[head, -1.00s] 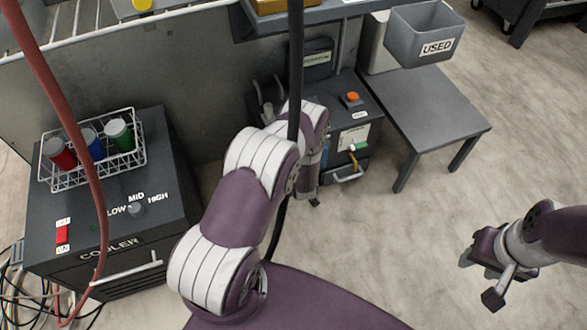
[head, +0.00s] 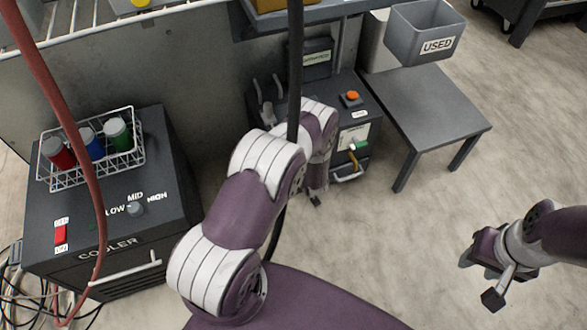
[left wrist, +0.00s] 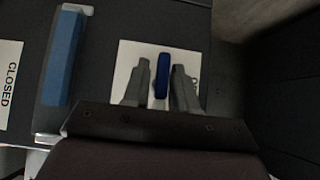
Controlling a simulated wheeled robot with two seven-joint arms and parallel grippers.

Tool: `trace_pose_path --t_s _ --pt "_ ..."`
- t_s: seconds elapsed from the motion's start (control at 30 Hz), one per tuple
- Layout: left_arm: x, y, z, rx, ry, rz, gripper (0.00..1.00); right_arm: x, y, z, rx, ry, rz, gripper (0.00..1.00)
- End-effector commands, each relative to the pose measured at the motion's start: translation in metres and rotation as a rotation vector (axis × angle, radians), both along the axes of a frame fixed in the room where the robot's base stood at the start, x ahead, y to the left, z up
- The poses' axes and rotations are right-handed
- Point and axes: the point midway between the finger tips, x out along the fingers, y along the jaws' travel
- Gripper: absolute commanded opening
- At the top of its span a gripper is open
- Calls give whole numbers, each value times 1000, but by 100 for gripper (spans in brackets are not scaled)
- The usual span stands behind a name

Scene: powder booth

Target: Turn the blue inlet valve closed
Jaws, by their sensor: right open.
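A small blue handle (left wrist: 161,76) stands on a white plate (left wrist: 128,62) in the left wrist view. My left gripper (left wrist: 160,84) is open with one finger on each side of it, and thin gaps seem to show. A larger blue bar (left wrist: 62,60) with grey ends lies to its left, beside a white label reading CLOSED (left wrist: 10,82). I cannot tell for certain which blue part is the inlet valve. In the head view my left arm hides most of the left gripper and the blue parts. My right gripper (head: 482,278) is open and empty above the floor at right.
A dark machine (head: 368,108) with an orange button (head: 351,96) stands behind my left arm. A grey table (head: 428,105) is to its right, with a USED bin (head: 425,30) above. The cooler (head: 110,220) with a wire basket (head: 135,160) is at left. A red hose (head: 75,130) hangs in front.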

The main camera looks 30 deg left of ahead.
Motion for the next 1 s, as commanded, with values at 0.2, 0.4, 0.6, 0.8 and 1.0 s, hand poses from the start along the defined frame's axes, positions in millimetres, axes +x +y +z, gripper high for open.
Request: trace_pose_path --t_s 0.2,0.4,0.6,0.8,1.0 --pt "0 0 0 0 0 1 38 0 0 0 0 0 0 43" --pt "-6 -6 12 -1 1 1 38 0 0 10 0 0 0 43" --pt "-29 -35 54 0 2 -3 38 0 0 41 0 0 0 43" --pt "-49 -60 82 0 1 -2 38 0 0 59 0 0 0 43" --pt "-58 -69 90 0 0 1 38 0 0 63 0 0 0 43"
